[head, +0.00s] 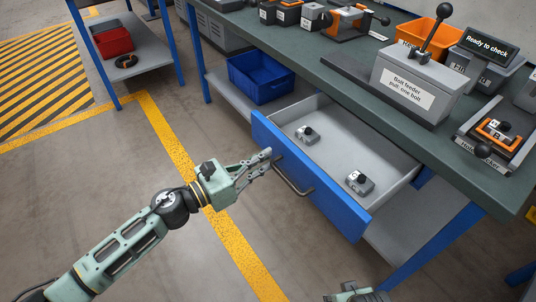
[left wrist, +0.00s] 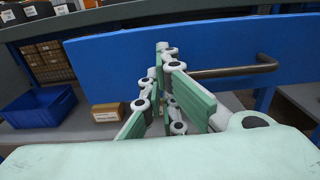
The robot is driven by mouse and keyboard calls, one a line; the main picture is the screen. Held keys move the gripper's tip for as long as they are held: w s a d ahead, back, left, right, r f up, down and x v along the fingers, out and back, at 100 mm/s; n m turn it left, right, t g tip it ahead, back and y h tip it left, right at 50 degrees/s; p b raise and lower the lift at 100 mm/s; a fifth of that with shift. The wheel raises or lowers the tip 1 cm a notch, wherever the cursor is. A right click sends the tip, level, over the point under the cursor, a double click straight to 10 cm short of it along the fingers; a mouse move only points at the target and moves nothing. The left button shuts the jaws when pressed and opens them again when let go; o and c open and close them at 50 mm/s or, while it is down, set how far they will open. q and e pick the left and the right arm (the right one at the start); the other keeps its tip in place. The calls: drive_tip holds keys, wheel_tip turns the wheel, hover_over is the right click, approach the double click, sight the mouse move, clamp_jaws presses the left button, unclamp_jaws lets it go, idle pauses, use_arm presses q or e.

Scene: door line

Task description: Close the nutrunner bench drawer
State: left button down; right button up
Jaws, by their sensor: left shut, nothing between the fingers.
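The bench drawer is pulled out below the green bench top, with a blue front (head: 337,208) and a pale grey tray. Its dark bar handle (head: 293,180) runs along the front; it also shows in the left wrist view (left wrist: 235,71). My left gripper (head: 269,158) is shut and empty at the left end of the handle, close to the drawer front. In the left wrist view its fingers (left wrist: 165,50) point at the blue front; I cannot tell whether they touch it. A small part of my right gripper (head: 356,294) shows at the bottom edge; its fingers are not clear.
Two small grey blocks with black knobs, one at the left (head: 307,134) and one at the right (head: 359,183), lie in the drawer. A blue bin (head: 260,78) stands on the shelf left of it. The floor before the drawer is clear.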

use_arm(q)
drive_tip(key=shift+x, duration=1.1)
use_arm(e)
drive_tip(key=shift+f, duration=0.3)
